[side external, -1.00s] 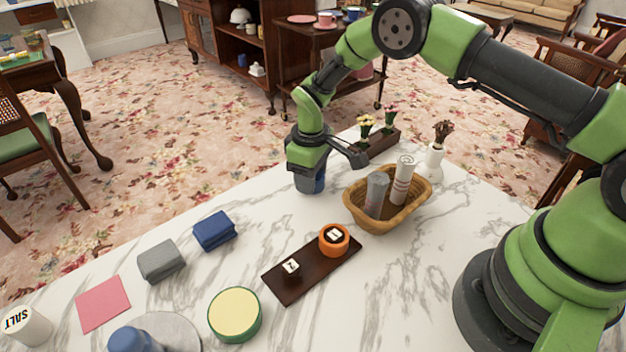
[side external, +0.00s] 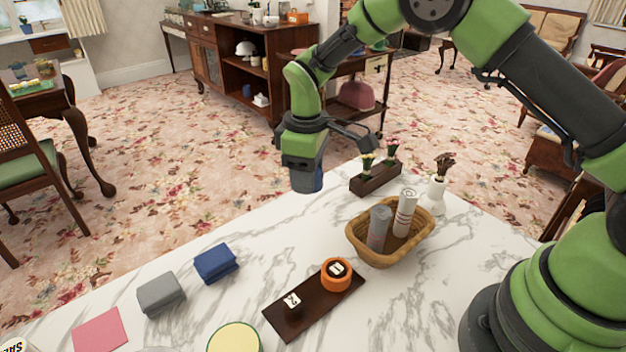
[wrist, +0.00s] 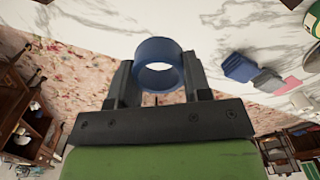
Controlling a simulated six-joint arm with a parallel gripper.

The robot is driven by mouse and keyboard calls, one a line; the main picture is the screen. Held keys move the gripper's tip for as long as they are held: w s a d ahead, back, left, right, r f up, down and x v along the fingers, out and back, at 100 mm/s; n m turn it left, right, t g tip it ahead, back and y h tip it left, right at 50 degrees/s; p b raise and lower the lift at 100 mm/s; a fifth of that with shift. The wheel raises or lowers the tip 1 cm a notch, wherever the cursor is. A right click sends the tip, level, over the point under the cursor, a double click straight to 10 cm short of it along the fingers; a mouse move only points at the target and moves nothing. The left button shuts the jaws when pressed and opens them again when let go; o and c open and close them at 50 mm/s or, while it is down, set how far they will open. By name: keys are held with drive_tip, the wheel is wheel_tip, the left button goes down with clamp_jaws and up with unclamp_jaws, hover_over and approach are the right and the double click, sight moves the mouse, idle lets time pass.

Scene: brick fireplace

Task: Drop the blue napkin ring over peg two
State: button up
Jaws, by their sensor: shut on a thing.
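The blue napkin ring (wrist: 158,48) is held between the two fingers of my gripper (wrist: 158,80) in the wrist view. In the side view the ring (side external: 318,180) shows partly below my gripper (side external: 305,168), above the far edge of the table. A dark peg board (side external: 318,310) lies on the marble table in front of it. The peg with the "2" label (side external: 291,299) stands bare at the board's near left. An orange ring (side external: 336,282) sits around the other peg at the far right. My gripper is well behind the board, not over either peg.
A wicker basket (side external: 362,248) with rolled napkins stands right of the board. A flower planter (side external: 375,181) and white vase (side external: 437,194) stand behind it. Folded blue (side external: 215,263) and grey cloths (side external: 161,293) lie left. A yellow-topped round tin (side external: 234,340) is in front.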

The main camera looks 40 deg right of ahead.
drive_tip(key=s+a+n, duration=0.6)
drive_tip(key=a+n, duration=0.3)
drive_tip(key=n, duration=0.8)
hover_over(291, 304)
drive_tip(key=shift+r, duration=0.35)
drive_tip(key=shift+d+f, duration=0.1)
drive_tip(key=shift+f, duration=2.8)
drive_tip(key=shift+f, duration=2)
drive_tip(key=o, duration=1)
wheel_tip(291, 304, up, 10)
drive_tip(key=shift+f, duration=0.1)
